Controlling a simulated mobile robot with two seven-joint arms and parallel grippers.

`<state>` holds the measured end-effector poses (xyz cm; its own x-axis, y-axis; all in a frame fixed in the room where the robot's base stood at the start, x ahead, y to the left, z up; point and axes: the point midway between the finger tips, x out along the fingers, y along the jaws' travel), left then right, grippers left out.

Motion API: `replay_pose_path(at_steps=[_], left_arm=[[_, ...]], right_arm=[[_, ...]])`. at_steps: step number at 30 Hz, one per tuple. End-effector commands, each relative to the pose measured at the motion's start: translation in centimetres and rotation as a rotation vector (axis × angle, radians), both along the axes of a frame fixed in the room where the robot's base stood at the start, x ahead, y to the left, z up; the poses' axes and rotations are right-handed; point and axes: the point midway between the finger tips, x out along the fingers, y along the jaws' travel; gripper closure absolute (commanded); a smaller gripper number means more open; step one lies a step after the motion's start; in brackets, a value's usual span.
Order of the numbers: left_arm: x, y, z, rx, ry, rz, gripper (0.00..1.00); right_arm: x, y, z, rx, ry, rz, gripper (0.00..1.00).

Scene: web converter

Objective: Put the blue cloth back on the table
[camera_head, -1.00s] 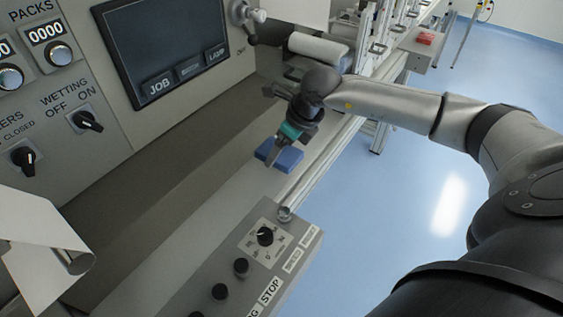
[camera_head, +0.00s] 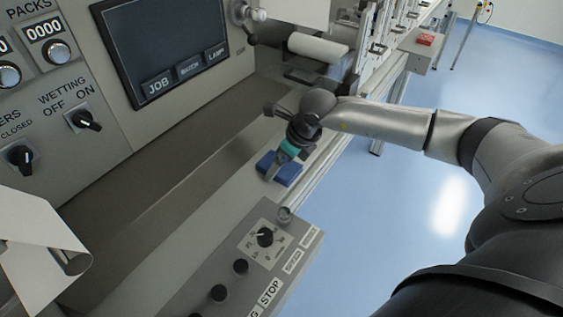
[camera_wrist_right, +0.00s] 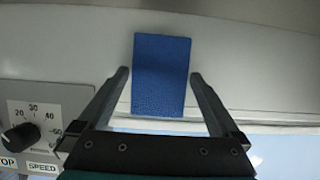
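The blue cloth (camera_head: 287,174) is a small folded rectangle lying on the grey ledge of the machine in the head view. It also shows upright in the middle of the right wrist view (camera_wrist_right: 161,74). My right gripper (camera_head: 271,174) points down at the cloth, and its fingers cover part of it in the head view. In the right wrist view the gripper (camera_wrist_right: 157,76) is open, with one finger on each side of the cloth and gaps between. I cannot tell if the fingertips touch the ledge. My left gripper is not in view.
A control box (camera_head: 240,262) with knobs and a STOP label stands near the cloth. A metal rail (camera_head: 318,172) runs along the ledge's edge. A white roll (camera_head: 317,48) and the screen panel (camera_head: 165,45) are behind. Blue floor (camera_head: 410,215) lies beyond the rail.

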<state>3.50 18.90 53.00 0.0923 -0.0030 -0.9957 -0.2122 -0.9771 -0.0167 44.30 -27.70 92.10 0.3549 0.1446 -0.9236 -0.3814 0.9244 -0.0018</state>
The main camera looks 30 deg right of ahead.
Motion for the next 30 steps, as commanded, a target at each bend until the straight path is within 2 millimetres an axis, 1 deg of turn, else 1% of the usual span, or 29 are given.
replay_pose_path(at_steps=[5, 8, 11, 21, 25, 30], left_arm=[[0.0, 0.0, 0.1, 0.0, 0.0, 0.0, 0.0], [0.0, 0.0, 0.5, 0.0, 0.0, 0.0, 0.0], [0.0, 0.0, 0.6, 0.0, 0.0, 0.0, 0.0], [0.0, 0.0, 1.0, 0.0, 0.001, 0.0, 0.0], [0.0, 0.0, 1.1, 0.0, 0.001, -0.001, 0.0], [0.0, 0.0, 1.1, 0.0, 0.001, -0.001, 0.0]], right_arm=[[0.0, 0.1, 0.1, 0.001, 0.002, 0.001, 0.0], [0.0, 0.1, 0.6, 0.001, 0.0, 0.0, 0.0], [-0.5, -0.2, 1.9, 0.0, -0.001, 0.0, 0.0], [-3.1, -1.3, 8.5, -0.003, -0.002, 0.001, 0.0], [-3.8, -1.6, 10.3, 0.0, -0.001, 0.0, 0.0], [-4.2, -1.7, 11.3, 0.0, 0.0, 0.0, 0.0]])
